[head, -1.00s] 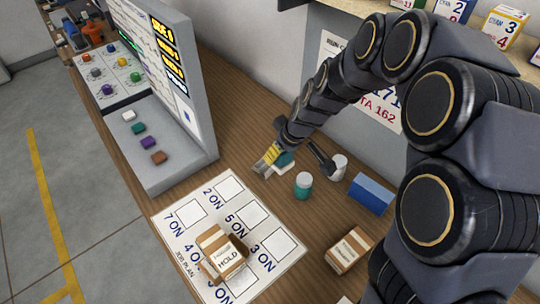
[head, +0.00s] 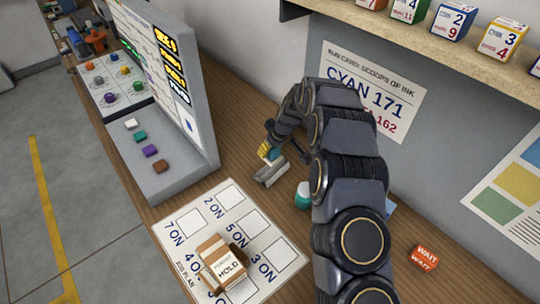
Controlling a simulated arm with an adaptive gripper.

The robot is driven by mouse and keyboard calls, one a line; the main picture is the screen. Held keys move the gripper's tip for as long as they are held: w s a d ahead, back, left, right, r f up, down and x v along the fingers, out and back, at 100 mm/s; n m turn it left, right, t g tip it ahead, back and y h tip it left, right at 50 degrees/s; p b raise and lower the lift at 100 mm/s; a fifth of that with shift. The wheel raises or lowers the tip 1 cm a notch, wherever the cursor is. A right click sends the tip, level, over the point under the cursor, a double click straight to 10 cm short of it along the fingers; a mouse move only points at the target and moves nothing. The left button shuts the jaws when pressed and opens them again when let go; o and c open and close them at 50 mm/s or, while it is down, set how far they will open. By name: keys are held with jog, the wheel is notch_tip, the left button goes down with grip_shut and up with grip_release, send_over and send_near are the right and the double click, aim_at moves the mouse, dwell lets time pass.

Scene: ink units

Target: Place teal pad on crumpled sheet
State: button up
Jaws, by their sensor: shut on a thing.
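My gripper (head: 270,167) is low over the wooden bench, beyond the printed plan sheet, shut on a small teal piece (head: 273,154) that I take to be the teal pad. Only a little of it shows between the yellow-marked finger and the grey finger parts. I cannot tell whether it touches the bench. I cannot make out a crumpled sheet; my arm hides part of the bench to the right.
A teal jar (head: 302,196) stands just right of the gripper, partly behind my arm. An open carton (head: 222,262) marked HOLD sits on the plan sheet (head: 194,221). A grey console (head: 165,184) stands left. An orange WAIT block (head: 424,257) is at right.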

aim_at(270, 156)
jog(key=shift+w+a+f, duration=0.1)
jog(key=shift+w+f, duration=0.05)
jog(key=shift+f, duration=1.55)
jog(key=o, duration=1)
jog(key=shift+f, duration=0.15)
jog(key=v, duration=1.2)
jog(key=shift+r, duration=0.2)
